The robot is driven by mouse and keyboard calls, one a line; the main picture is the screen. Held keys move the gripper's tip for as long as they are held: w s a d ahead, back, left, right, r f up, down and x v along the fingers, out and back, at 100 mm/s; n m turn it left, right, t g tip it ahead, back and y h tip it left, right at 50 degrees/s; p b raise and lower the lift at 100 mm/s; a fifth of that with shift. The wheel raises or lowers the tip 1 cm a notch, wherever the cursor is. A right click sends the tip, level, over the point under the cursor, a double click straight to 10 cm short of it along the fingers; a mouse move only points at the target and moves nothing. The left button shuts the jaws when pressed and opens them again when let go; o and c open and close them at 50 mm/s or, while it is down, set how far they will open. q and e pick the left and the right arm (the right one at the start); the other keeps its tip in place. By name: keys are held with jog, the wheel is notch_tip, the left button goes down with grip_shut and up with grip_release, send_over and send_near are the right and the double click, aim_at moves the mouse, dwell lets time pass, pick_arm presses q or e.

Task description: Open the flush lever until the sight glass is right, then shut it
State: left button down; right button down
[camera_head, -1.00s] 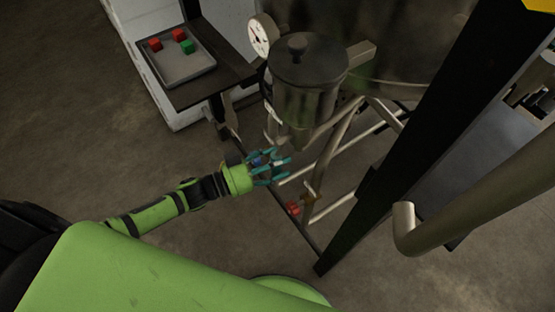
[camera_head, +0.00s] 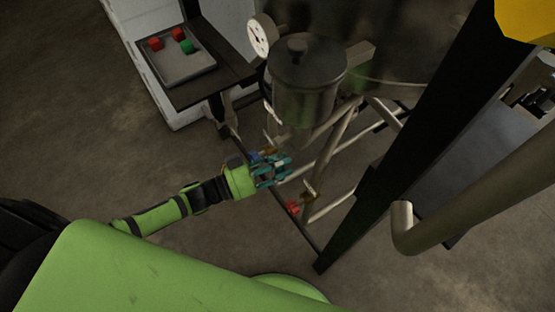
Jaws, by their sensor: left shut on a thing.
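My left gripper (camera_head: 277,168), with teal fingers, reaches in from the left below the metal pot with a knobbed lid (camera_head: 305,85). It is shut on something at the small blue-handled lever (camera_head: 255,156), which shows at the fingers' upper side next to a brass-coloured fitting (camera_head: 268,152). The fingers hide much of the grip. A second lever with a red handle (camera_head: 293,208) sits lower right on a brass valve (camera_head: 308,190), apart from the gripper. I cannot clearly make out a sight glass or its level. My right gripper is not in view.
A round white gauge (camera_head: 258,36) is left of the pot. A tray (camera_head: 182,70) with red and green cubes lies on a dark shelf at upper left. Metal frame bars (camera_head: 335,155) and a dark post (camera_head: 372,195) bound the right side. Open floor lies left.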

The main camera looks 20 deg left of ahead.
pick_arm(q)
jog(key=s+d+r+n+t+p, duration=0.1)
jog(key=r+n, duration=0.3)
jog(key=n, duration=0.5)
jog(key=s+d+r+n+t+y+p, duration=0.1)
jog(key=s+d+r+n+t+p, duration=0.1)
jog(key=n, duration=0.7)
jog(key=shift+s+d+r+n+t+p, duration=0.25)
jog(key=shift+d+r+t+p, duration=0.35)
jog(key=shift+r+p, duration=0.4)
jog(key=shift+w, duration=0.1)
jog(key=c, duration=0.8)
grip_release()
jog(key=shift+o, duration=0.2)
